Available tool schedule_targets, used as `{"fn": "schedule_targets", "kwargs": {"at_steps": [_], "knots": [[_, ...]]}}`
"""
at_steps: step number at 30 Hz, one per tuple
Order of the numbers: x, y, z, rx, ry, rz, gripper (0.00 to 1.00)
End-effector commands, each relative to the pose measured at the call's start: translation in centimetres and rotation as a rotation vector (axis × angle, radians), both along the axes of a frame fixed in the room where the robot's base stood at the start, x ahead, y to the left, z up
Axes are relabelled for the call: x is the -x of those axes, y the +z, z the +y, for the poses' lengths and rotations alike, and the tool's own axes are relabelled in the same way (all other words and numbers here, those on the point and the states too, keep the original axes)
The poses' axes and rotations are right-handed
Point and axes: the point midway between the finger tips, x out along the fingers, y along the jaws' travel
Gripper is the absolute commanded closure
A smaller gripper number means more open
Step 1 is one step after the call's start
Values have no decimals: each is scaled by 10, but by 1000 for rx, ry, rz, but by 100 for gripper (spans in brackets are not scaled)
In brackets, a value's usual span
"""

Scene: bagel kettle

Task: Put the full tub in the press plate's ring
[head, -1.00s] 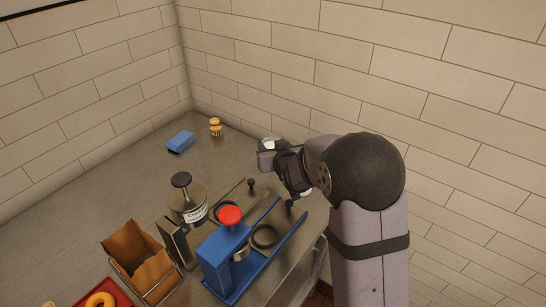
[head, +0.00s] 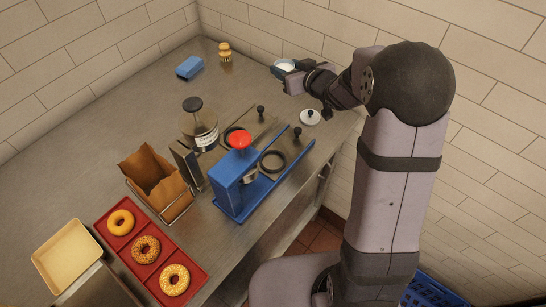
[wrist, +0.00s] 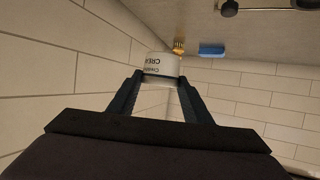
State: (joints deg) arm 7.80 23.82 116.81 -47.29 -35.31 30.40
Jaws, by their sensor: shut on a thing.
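My gripper (head: 288,76) is shut on the tub (head: 285,66), near the back wall at the right of the counter. The tub is white with a blue edge in the head view. In the wrist view the white tub (wrist: 160,66) sits between both fingers, with part of a "CREAM" label showing. The blue press (head: 235,185) has a red knob and a long blue base. A dark ring (head: 273,161) lies on this press's plate, in front of and left of the gripper, apart from the tub. The ring looks empty.
A white lid (head: 310,117) with a dark knob lies right of the press. A dark-topped jar (head: 200,128), paper-lined basket (head: 160,180) and red bagel tray (head: 147,250) stand left. A blue sponge (head: 190,67) and brush (head: 225,51) lie behind.

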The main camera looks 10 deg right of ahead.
Motion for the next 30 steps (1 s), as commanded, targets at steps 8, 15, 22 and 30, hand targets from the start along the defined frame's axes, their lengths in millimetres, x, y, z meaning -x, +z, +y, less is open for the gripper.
{"fn": "schedule_targets", "kwargs": {"at_steps": [8, 15, 22, 30], "knots": [[55, 5, 16, -5, 304, 5, 79], [142, 0, 38, -6, 622, 3, 79], [199, -1, 46, -1, 791, 0, 79], [216, -2, 48, 0, 840, -2, 79]]}}
